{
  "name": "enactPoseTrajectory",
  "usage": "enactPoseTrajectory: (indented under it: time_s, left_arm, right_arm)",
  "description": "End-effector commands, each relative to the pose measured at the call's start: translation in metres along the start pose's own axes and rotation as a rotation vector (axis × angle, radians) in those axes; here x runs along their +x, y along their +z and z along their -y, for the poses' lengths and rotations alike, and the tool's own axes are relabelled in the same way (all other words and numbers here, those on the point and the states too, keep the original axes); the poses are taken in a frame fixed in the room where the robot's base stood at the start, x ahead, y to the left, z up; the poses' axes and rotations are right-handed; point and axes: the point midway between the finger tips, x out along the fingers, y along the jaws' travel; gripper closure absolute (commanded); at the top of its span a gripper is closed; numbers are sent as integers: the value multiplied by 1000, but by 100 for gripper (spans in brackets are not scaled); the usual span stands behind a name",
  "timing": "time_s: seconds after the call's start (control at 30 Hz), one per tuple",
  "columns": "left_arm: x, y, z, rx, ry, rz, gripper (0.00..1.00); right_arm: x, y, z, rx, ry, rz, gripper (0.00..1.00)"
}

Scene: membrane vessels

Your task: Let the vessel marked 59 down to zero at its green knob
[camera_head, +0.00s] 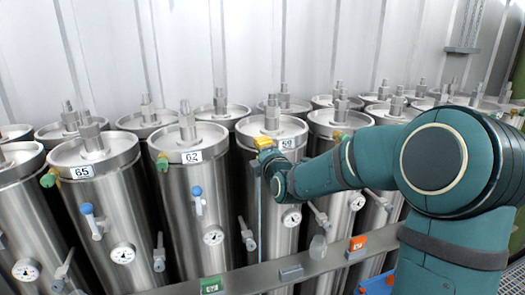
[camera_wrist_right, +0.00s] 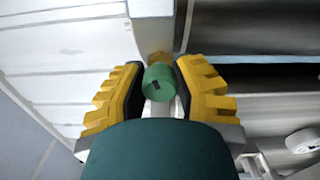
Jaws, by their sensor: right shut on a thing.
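The vessel marked 59 (camera_head: 284,177) is a tall steel cylinder in the front row, with its white number label (camera_head: 287,144) just below the lid. My right gripper (camera_head: 265,147) is at its upper front, left of the label, and hides the knob in the head view. In the right wrist view the green knob (camera_wrist_right: 160,83) sits between the two yellow-backed fingers of my right gripper (camera_wrist_right: 163,88), which is shut on it. A round gauge (camera_head: 291,217) is low on the vessel's front; its needle is too small to read. My left gripper is not in view.
The vessels marked 65 (camera_head: 108,190) and 62 (camera_head: 195,180) stand to the left, with their own knobs, blue-handled valves and gauges. More vessels stand behind and to the right. A grey rail (camera_head: 245,279) with small coloured tags runs across the front.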

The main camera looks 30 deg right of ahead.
Motion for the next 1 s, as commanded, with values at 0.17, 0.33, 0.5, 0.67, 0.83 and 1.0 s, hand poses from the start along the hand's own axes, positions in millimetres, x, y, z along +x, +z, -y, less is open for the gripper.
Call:
enactPoseTrajectory:
  time_s: [0.17, 0.33, 0.5, 0.67, 0.83, 1.0]
  left_arm:
    - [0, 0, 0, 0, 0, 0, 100]
    - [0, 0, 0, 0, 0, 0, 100]
    - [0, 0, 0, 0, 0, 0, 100]
    - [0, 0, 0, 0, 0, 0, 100]
    - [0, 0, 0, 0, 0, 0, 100]
    - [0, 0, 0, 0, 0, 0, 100]
  right_arm:
    - [0, -2, -1, 0, 2, -3, 46]
    - [0, -1, 0, 1, 0, -2, 39]
    - [-1, 0, 0, 1, 0, -1, 39]
    - [-12, 0, -1, 2, 1, -1, 39]
    - [-43, 0, -1, 3, 1, -1, 39]
    - [-78, 0, -1, 4, 1, -1, 39]
